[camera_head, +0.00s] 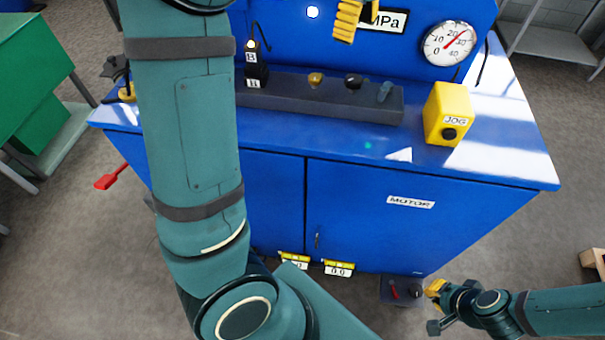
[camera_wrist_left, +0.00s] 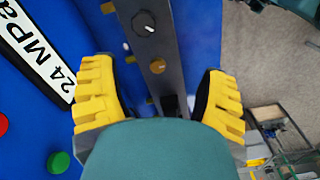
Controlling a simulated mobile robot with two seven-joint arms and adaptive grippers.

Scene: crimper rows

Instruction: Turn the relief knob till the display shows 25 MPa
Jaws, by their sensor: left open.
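The display (camera_wrist_left: 38,52) reads 24 MPa in the left wrist view; in the head view only "MPa" (camera_head: 388,20) shows beside my yellow fingers. My left gripper (camera_head: 356,14) is open and empty in front of the panel. In the left wrist view its spread fingers (camera_wrist_left: 157,88) stand either side of a grey rail. I cannot tell which is the relief knob. My right gripper (camera_head: 436,306) is low at the right, its jaw state unclear.
A round gauge (camera_head: 449,43) has its red needle between 20 and 30. The dark control strip (camera_head: 320,98) carries several knobs and levers. A yellow JOG box (camera_head: 447,112) stands right of it. A green button (camera_wrist_left: 60,162) and a red one (camera_wrist_left: 2,124) sit below the display.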

